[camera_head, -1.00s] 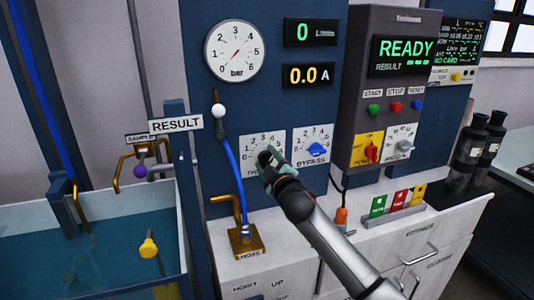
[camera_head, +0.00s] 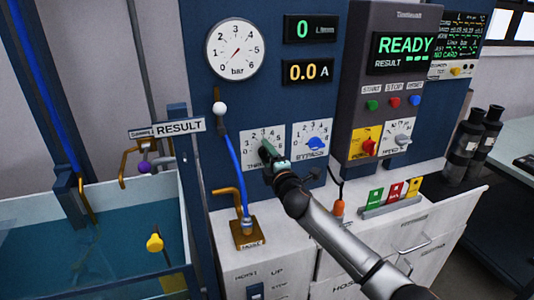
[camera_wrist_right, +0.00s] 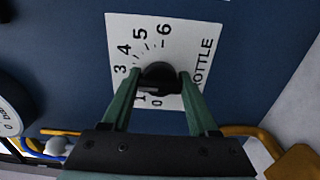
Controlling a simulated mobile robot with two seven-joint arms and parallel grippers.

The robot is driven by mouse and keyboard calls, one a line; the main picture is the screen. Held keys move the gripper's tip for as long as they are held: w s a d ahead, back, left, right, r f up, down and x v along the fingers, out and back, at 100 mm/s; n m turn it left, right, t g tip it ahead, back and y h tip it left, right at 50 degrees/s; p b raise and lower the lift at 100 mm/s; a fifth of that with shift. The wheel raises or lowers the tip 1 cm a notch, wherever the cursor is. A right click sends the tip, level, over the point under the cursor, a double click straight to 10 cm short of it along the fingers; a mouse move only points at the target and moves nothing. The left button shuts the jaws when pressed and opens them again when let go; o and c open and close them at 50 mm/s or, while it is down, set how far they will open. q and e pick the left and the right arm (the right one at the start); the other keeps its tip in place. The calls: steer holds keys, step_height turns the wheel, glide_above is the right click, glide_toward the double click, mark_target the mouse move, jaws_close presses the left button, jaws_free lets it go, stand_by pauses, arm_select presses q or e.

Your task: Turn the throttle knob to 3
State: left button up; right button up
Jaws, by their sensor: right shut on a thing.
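The throttle plate (camera_head: 256,136) is a white square with a 0 to 6 scale on the blue panel. Its round black knob (camera_wrist_right: 159,75) shows in the right wrist view between the two green fingers of my right gripper (camera_head: 270,151). The right gripper is shut on this knob, with a finger on each side. In the head view the fingers cover most of the knob. I cannot tell where the knob's pointer stands. My left gripper is not in view.
The bypass plate (camera_head: 312,139) with its blue knob is close to the right of the gripper. A blue hose (camera_head: 234,178) and a brass fitting (camera_head: 247,232) are at the left. The control box (camera_head: 395,85) reads READY. The bar gauge (camera_head: 234,50) is above.

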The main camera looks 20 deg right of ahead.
stand_by(0.4)
steer(key=o, duration=1.4)
steer(key=shift+s, duration=0.1)
steer(key=s, duration=1.2)
steer(key=shift+s+d, duration=0.2)
